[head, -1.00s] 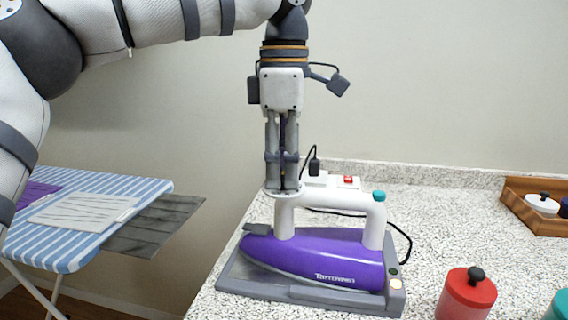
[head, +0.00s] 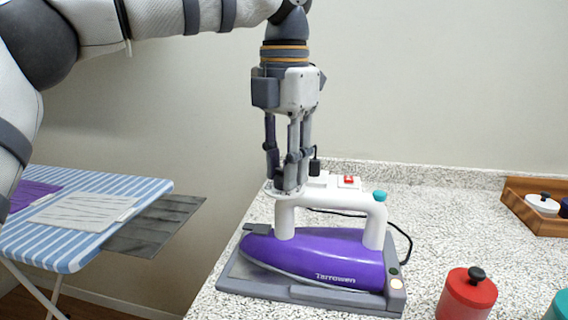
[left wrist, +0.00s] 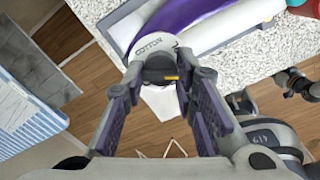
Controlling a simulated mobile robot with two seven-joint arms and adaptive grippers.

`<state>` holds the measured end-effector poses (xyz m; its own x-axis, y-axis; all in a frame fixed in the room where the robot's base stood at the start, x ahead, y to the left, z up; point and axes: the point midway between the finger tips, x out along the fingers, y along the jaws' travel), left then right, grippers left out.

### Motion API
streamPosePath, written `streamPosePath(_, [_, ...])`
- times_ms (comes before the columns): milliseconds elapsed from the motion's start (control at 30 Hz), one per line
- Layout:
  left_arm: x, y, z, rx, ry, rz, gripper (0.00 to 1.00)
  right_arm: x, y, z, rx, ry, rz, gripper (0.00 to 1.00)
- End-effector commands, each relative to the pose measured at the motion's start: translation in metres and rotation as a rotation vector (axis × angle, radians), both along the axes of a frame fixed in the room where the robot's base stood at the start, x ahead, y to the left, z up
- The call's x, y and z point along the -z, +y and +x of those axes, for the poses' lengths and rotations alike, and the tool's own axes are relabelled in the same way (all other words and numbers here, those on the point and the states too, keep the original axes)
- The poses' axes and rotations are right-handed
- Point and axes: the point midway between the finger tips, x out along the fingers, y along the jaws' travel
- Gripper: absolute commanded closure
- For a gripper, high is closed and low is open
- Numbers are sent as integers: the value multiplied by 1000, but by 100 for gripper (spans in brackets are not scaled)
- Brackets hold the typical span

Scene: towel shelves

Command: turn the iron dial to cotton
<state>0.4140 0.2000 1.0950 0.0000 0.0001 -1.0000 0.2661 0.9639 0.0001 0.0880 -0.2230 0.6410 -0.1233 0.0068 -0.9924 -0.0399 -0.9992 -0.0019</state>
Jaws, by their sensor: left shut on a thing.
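The purple and white iron (head: 320,252) lies on its grey stand (head: 255,288) on the speckled counter. My left gripper (head: 285,188) points straight down at the left end of the iron's white handle. In the left wrist view, the dark dial (left wrist: 158,66) with a yellow mark sits between the fingertips of my left gripper (left wrist: 168,76), which are shut on it. The word COTTON reads on the white dial plate beside it. Other markings on the plate are too small or hidden to read. In the head view the fingers hide the dial.
A red canister (head: 467,295) stands right of the iron, with a teal one (head: 558,306) at the edge. A wooden tray (head: 536,222) is at the far right. A black cord runs behind the iron. A striped ironing board (head: 75,235) stands left, apart from the counter.

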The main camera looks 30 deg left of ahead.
Motion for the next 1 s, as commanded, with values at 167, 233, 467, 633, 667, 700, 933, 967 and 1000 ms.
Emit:
streamPosePath(167, [1,-1,0,-165,2,0,100,0,0,0,0,1,0,100])
streamPosePath(233, [1,-1,0,-231,1,0,100,0,0,0,0,1,0,100])
streamPosePath(467, [1,-1,0,-450,2,0,100,0,0,0,0,1,0,100])
streamPosePath(633, [1,0,0,-612,1,0,100,0,0,0,0,1,0,100])
streamPosePath(667, [1,0,0,-640,1,0,100,0,0,0,0,1,0,100])
streamPosePath(700, [1,-1,0,-678,1,0,100,0,0,0,0,1,0,100])
streamPosePath(933, [1,0,0,-896,0,0,100,0,0,0,0,1,0,100])
streamPosePath(967, [1,0,0,-925,0,0,100,0,0,0,0,1,0,100])
streamPosePath(1000, [1,0,0,-963,1,0,100,0,0,0,0,1,0,100])
